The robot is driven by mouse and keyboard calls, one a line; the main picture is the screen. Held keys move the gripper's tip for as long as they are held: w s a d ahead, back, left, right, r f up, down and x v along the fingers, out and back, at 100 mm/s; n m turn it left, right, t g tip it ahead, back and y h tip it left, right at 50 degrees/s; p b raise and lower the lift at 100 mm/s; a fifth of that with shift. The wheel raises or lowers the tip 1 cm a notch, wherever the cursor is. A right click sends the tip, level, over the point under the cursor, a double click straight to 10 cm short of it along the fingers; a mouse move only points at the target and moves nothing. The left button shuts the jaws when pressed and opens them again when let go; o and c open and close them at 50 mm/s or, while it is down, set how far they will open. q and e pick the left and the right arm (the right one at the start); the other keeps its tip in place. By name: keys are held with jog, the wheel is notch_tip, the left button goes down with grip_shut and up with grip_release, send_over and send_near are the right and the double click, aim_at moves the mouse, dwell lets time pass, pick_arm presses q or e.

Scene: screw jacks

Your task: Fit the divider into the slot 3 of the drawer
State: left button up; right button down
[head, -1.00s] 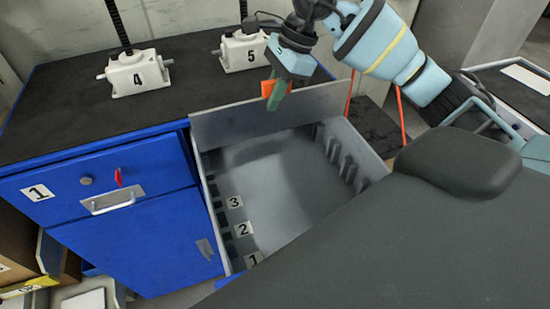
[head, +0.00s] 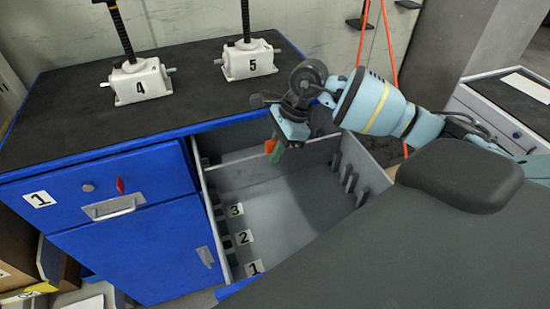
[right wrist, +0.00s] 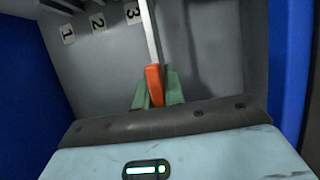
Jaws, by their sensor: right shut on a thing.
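The divider (head: 235,173) is a thin grey plate, upright across the open drawer (head: 262,262), inside its walls and behind the label 3 (head: 236,210). My right gripper (head: 276,150) is shut on it at an orange piece (head: 270,146) on its upper edge. In the right wrist view, the green fingertips (right wrist: 157,98) flank the orange piece, and the divider (right wrist: 151,38) shows edge-on, its far end beside the label 3 (right wrist: 133,13). I cannot tell whether its ends sit in slots. My left gripper is not in view.
Dark slots line the drawer's right wall (head: 350,180); labels 1 and 2 mark its left side. White screw jacks 4 (head: 140,83) and 5 (head: 248,61) stand on the black bench top (head: 75,110). The drawer's front part is empty.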

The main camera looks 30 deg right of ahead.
aim_at(275, 177)
jog(key=shift+f, duration=1.55)
jog(key=shift+f, duration=0.15)
jog(key=c, duration=1.5)
grip_release()
jog(key=shift+r, duration=0.3)
jog(key=v, duration=1.1)
jog(key=shift+s+d+r, duration=0.1)
jog(key=shift+d+r, duration=0.2)
